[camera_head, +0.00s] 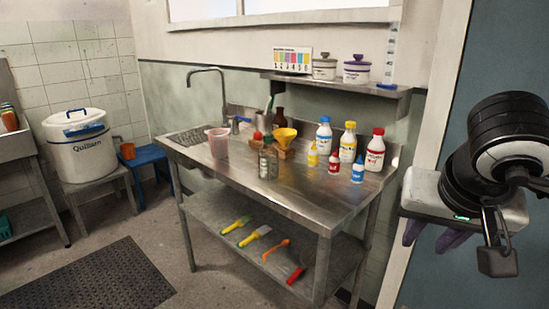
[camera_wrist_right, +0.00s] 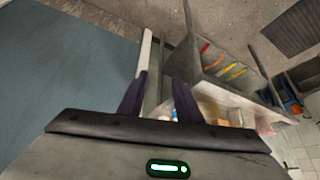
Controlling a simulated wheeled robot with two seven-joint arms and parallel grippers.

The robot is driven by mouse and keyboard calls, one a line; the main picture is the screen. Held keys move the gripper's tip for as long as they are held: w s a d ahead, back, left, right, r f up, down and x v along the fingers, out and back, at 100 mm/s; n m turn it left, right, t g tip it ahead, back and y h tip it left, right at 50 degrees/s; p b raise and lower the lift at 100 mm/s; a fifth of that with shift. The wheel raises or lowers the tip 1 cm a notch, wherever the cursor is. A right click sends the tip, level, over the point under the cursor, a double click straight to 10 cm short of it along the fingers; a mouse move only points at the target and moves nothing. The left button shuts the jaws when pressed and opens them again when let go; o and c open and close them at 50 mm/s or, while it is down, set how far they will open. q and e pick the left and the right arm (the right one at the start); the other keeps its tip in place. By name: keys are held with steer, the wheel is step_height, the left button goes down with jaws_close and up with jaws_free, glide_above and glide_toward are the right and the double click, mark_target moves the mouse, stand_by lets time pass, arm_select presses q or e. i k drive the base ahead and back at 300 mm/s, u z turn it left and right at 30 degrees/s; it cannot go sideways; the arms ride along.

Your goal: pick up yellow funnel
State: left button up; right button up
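The yellow funnel (camera_head: 285,135) stands on the steel bench (camera_head: 320,192) beside the sink, among several bottles, and appears set in a small brown holder (camera_head: 284,152). My right gripper (camera_head: 430,238) is at the right of the head view, well to the right of the bench and far from the funnel. In the right wrist view its two dark fingers (camera_wrist_right: 159,98) stand apart with nothing between them, so it is open and empty. I cannot make out the funnel in the right wrist view. My left gripper is not in view.
A pink-white jug (camera_head: 218,143) stands near the sink (camera_head: 196,134). White bottles (camera_head: 348,142) and small dropper bottles stand right of the funnel. A wall shelf (camera_head: 340,84) hangs above. The bench's front right is clear.

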mark_target(284, 136)
steer(key=u, duration=0.55)
steer(key=i, duration=1.55)
steer(key=z, duration=0.3)
steer(key=i, duration=0.6)
steer(key=z, duration=0.15)
